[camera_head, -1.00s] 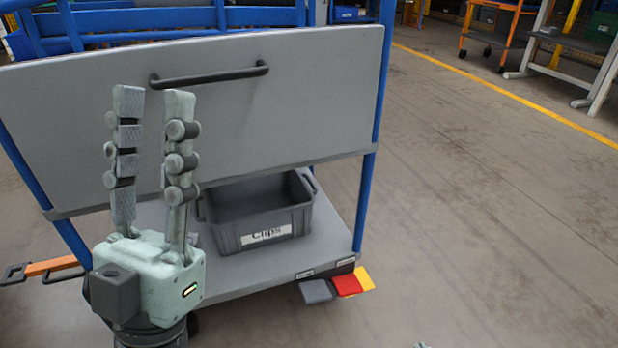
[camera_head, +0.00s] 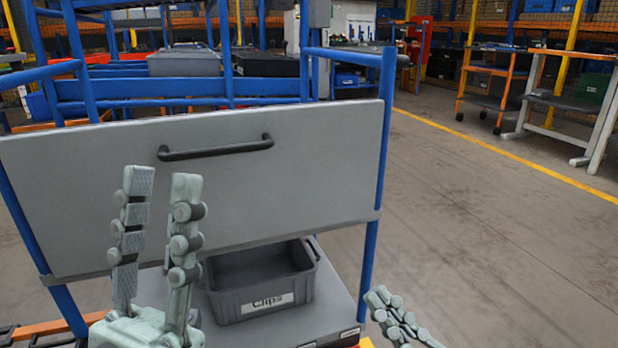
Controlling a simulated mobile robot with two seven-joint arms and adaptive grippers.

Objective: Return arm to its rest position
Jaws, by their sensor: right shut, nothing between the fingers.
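My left gripper (camera_head: 163,182) points up in front of the cart's grey panel (camera_head: 300,185). Its two fingers stand apart with nothing between them, below the panel's black handle (camera_head: 216,147). My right gripper (camera_head: 376,294) shows at the bottom, right of the cart's blue post. Its fingers are together and hold nothing. Most of both arms is out of view.
A grey bin (camera_head: 262,290) labelled Clips sits on the cart's lower shelf (camera_head: 325,312). Blue frame posts (camera_head: 379,180) bound the cart. Open floor (camera_head: 490,240) lies to the right, with a yellow line and workbenches (camera_head: 570,105) beyond.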

